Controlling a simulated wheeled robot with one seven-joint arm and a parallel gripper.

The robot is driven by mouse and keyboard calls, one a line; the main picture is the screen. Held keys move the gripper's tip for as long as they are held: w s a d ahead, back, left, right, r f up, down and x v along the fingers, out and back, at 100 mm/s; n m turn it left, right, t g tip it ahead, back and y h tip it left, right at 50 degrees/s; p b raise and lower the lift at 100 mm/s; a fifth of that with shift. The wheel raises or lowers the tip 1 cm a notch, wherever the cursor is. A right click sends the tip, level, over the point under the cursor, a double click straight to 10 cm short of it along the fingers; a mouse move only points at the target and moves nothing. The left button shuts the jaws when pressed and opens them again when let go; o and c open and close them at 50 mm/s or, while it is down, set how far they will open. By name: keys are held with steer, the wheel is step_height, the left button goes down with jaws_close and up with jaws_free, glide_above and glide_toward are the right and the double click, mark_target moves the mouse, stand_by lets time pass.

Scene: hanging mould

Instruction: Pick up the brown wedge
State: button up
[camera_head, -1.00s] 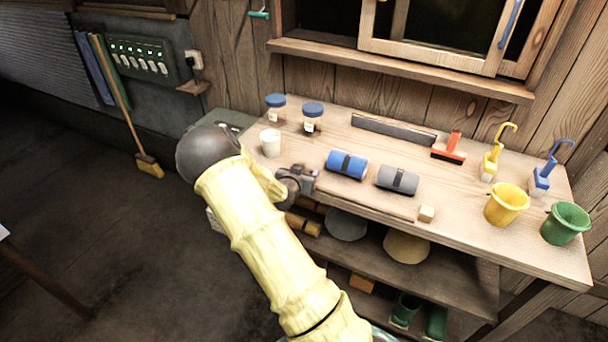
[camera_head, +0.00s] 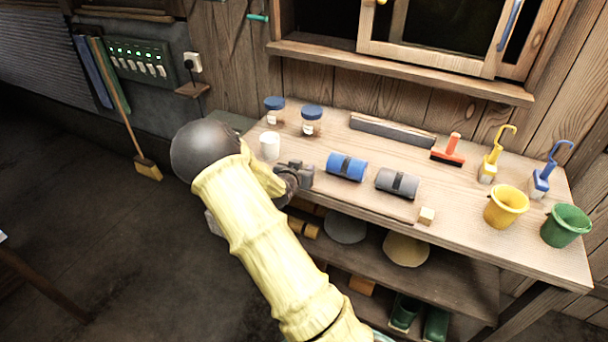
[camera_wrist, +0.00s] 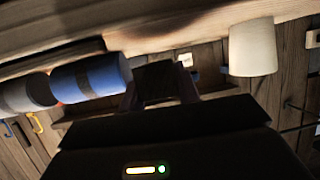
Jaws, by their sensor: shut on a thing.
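My gripper (camera_head: 303,175) is at the left part of the bench, left of the blue roll (camera_head: 347,166) and right of the white cup (camera_head: 270,145). In the wrist view, my gripper (camera_wrist: 160,90) is shut on a dark brown block, which I take as the brown wedge (camera_wrist: 155,80), between its two fingers. Its shape is too dark to make out. In the head view the wedge cannot be told apart from the gripper. The cup (camera_wrist: 252,47) and the blue roll (camera_wrist: 90,77) also show in the wrist view, on either side of the gripper.
Two blue-lidded jars (camera_head: 311,121) are behind the gripper. A shelf (camera_head: 455,275) lies below the bench top.

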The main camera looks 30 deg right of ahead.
step_height(320, 180, up, 7)
steer(key=shift+s+r, duration=0.1)
steer(key=shift+s, duration=0.05)
steer(key=shift+d, duration=0.1)
stand_by(0.8)
